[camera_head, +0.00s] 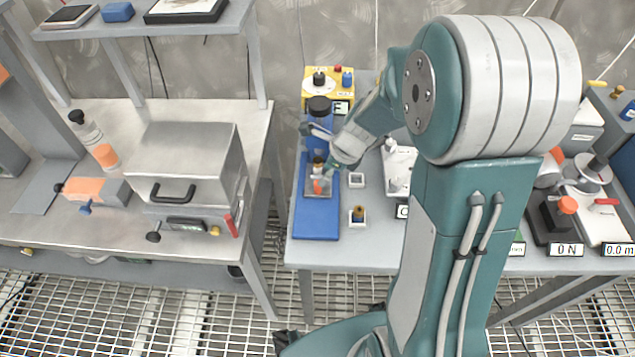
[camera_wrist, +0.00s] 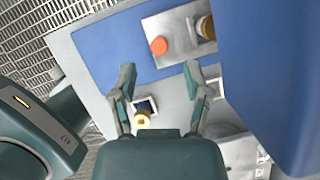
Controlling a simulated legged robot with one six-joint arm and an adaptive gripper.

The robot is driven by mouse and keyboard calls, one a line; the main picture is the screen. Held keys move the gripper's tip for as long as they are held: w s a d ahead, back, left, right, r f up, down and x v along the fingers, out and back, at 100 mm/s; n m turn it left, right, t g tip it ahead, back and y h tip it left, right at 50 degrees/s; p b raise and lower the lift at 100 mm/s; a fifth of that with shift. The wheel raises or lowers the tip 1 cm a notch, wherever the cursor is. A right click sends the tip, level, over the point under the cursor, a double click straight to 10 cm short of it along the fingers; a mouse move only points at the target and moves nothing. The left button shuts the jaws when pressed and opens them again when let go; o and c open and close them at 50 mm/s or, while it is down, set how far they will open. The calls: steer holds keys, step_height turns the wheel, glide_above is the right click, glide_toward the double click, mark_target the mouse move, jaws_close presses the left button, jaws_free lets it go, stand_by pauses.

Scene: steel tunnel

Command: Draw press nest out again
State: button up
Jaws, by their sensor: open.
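The press (camera_head: 316,222) has a blue base and blue column with a black knob on top. Its nest (camera_head: 326,191) is a small grey metal plate low on the press, with an orange knob. In the wrist view, the nest (camera_wrist: 178,24) lies over the blue base, with its orange-red knob (camera_wrist: 158,46) and a brass part at its right side beside the column (camera_wrist: 265,80). My gripper (camera_wrist: 160,80) is open and empty, its fingers pointing toward the nest and apart from the knob. In the head view, my arm partly hides the press, and the fingertips are hard to make out.
A small dark block with a brass ring (camera_wrist: 145,112) and a white square frame (camera_wrist: 213,88) are near my fingers. A yellow box (camera_head: 328,84) stands behind the press. A metal chamber (camera_head: 185,160) sits on the left table. A gap separates the tables.

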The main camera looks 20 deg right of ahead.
mark_target(319, 175)
steer(key=x, duration=0.5)
steer(key=shift+a+f, duration=0.1)
steer(key=shift+f, duration=0.25)
jaws_close()
